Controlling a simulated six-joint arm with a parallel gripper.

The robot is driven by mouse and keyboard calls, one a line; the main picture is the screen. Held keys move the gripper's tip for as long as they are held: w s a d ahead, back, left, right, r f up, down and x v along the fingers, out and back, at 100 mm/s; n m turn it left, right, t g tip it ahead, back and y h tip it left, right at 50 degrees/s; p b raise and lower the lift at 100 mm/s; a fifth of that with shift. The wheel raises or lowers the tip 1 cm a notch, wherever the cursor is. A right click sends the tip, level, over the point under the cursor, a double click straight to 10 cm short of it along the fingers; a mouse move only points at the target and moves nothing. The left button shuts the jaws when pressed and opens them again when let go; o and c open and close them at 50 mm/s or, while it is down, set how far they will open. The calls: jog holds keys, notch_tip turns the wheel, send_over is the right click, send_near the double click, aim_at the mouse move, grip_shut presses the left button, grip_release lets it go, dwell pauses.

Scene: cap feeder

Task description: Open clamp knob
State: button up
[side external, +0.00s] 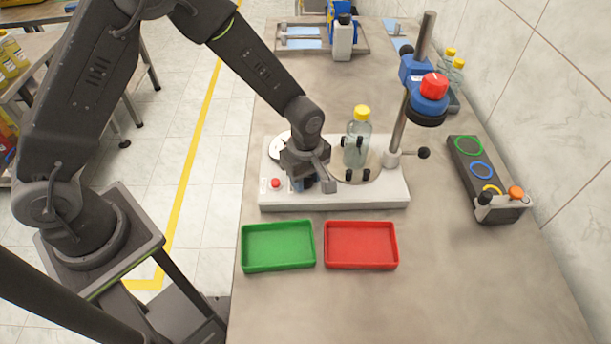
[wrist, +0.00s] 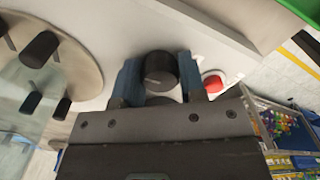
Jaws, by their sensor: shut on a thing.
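The clamp knob is a black round knob (wrist: 160,70) on the white machine base, seen between the two blue fingers of my gripper (wrist: 158,80) in the wrist view. The fingers are shut on it from both sides. A clear bottle with a yellow cap (side external: 356,140) stands upright on the round plate among black pegs. A blue capping head with a red top (side external: 432,88) is on the metal post to the right.
A red button (wrist: 214,82) is right beside my gripper. A green tray (side external: 279,246) and a red tray (side external: 361,245) lie in front of the base. A dark box with coloured rings (side external: 482,172) is at the right. Bare table lies in front of the trays.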

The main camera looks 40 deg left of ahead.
jog(key=o, duration=0.9)
jog(key=shift+r, duration=6.95)
jog(key=s+a+r+m+t, duration=0.3)
jog(key=s+a+r+m, duration=0.4)
jog(key=r, duration=0.4)
jog(key=s+a+r+m+t, duration=0.1)
jog(key=s+m, duration=0.2)
jog(key=s, duration=0.1)
jog(key=s+m, duration=0.3)
jog(key=s, duration=0.1)
jog(key=s+a+r+m+t, duration=0.1)
jog(key=s+m, duration=0.1)
jog(key=s, duration=0.2)
jog(key=shift+s+a+r+m+t, duration=0.15)
jog(key=shift+a+r+m+t, duration=0.15)
jog(key=shift+a+m, duration=0.1)
